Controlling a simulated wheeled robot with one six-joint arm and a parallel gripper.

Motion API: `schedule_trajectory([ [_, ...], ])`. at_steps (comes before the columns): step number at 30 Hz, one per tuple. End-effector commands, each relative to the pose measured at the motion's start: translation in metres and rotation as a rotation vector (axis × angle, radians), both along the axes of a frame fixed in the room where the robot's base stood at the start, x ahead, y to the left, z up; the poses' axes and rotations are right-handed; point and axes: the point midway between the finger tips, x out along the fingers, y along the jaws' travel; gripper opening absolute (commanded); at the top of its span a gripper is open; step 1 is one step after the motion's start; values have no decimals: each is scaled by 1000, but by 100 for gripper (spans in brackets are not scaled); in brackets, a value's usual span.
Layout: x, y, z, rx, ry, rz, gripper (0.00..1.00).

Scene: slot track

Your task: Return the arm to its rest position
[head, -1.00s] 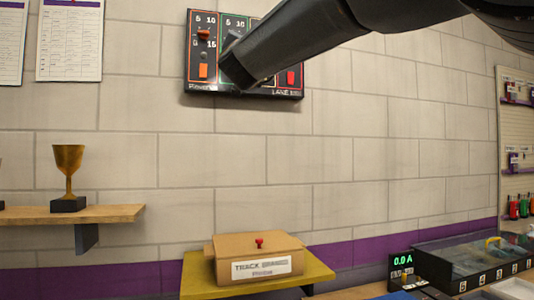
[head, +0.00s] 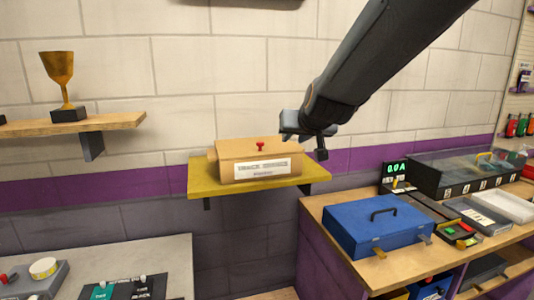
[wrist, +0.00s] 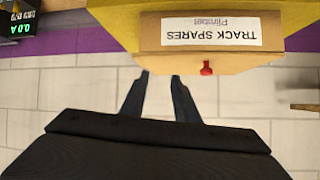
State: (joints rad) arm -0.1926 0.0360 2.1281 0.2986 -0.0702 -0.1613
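My gripper (head: 302,146) is in front of the wall by the right end of the tan box (head: 258,165) on the yellow shelf (head: 318,176). In the wrist view its two fingers (wrist: 160,76) stand apart with nothing between them, so it is open and empty. My dark arm slants down to it from the top right. The box, labelled TRACK SPARES with a red knob, shows upside down in the wrist view (wrist: 208,35), just beyond the fingertips. I cannot tell whether the gripper touches it.
A trophy (head: 61,85) stands on a wooden shelf (head: 120,121) at left. A blue case (head: 365,228) and a 0.0 A display (head: 396,169) are on the bench at right. A control table (head: 160,258) is at lower left. A dark panel edge (head: 245,2) shows at top.

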Motion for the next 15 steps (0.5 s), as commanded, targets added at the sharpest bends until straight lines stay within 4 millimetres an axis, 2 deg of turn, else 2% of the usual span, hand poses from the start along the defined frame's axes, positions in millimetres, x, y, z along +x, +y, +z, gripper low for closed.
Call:
schedule_trajectory([
  [1, -18, -14, -30, -17, 73, -5, 28],
  [6, -87, -52, -118, -67, 314, -19, 28],
  [10, -147, -78, -171, -98, 489, -30, 28],
  [15, -219, -103, -219, -126, 677, -47, 28],
])
